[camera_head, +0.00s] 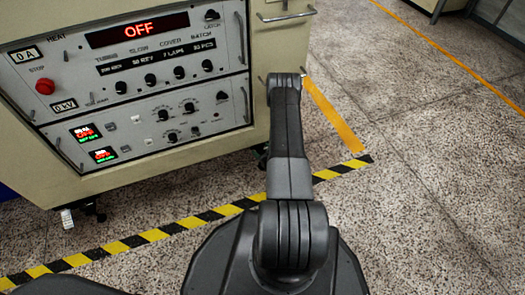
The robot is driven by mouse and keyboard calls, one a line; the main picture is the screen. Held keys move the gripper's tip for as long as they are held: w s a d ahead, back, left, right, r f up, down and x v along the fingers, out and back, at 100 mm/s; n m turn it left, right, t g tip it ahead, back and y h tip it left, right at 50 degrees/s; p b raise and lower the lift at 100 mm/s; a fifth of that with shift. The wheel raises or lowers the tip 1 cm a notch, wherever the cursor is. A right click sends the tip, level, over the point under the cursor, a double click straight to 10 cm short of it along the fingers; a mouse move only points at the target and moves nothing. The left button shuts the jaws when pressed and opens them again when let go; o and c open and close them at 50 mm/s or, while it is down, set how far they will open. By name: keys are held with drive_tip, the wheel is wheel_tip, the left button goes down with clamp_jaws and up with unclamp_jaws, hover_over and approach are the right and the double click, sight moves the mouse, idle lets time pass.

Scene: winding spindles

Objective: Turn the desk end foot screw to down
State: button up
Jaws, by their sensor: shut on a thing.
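The beige control cabinet (190,162) stands on the speckled floor. At its lower left corner a pale foot-like part (67,218) shows beside a dark caster (96,212). At its lower right corner a small dark part (262,152) shows at the floor, partly behind my arm; I cannot tell whether it is a caster or a foot. I cannot tell which corner is the desk end, or how high any foot screw stands. My arm reaches forward to the cabinet's right corner and bends away there. My gripper is hidden behind it.
The cabinet front has a red "OFF" display (137,30), a red stop button (45,87), several knobs and metal handles (287,14). Yellow-black tape (178,227) crosses the floor before it. An orange line (333,118) lies right of the arm. Floor on the right is clear.

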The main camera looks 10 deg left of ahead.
drive_tip(key=shift+a+m+t+h, duration=0.1)
drive_tip(key=shift+m+t+h, duration=0.6)
drive_tip(key=shift+m+h, duration=0.15)
drive_tip(key=shift+m+t+h+b, duration=0.4)
drive_tip(key=shift+m+t+h, duration=0.2)
drive_tip(key=shift+m, duration=0.15)
drive_tip(key=o, duration=1)
